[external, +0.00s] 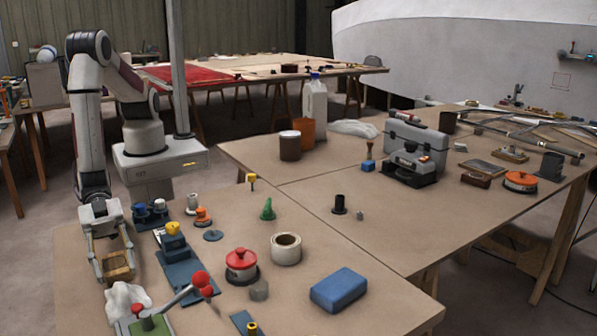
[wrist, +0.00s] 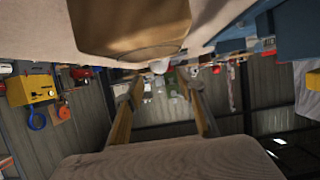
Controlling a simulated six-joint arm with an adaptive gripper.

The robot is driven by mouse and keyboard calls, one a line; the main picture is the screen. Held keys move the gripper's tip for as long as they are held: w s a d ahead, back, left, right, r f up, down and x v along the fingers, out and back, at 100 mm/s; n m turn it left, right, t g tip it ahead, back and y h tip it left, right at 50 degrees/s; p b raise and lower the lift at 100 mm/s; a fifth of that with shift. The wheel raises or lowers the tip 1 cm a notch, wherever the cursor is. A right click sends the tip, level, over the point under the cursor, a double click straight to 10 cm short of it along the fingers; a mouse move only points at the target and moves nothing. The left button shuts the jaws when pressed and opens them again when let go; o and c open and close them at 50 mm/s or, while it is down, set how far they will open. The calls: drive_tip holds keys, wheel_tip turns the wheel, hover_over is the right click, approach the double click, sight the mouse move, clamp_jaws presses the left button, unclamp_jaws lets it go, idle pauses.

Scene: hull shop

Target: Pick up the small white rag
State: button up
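The small white rag (external: 127,300) lies crumpled at the near left of the front table in the external view. My gripper (external: 116,277) hangs just above and behind it, with its two fingers spread. A tan-brown block (external: 118,263) shows between or just behind the fingers; I cannot tell whether they touch it. In the wrist view my gripper (wrist: 163,88) has its fingers apart with no object clearly between the tips. A large brown object (wrist: 145,25) fills the top of that view. I cannot identify the rag there with certainty.
A green-based device with a red-knobbed lever (external: 190,290) stands right beside the rag. Blue fixtures (external: 180,262), a red-lidded pot (external: 241,264), a tape roll (external: 286,248) and a blue block (external: 339,289) stand farther right. The table's middle has clear patches.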

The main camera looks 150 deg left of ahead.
sight(120, 280)
idle(0.3)
drive_tip(key=shift+f+x, duration=0.2)
drive_tip(key=shift+x, duration=0.65)
drive_tip(key=shift+f+x, duration=0.15)
drive_tip(key=shift+x, duration=1.5)
drive_tip(key=shift+a, duration=0.1)
drive_tip(key=shift+c, duration=0.3)
clamp_jaws()
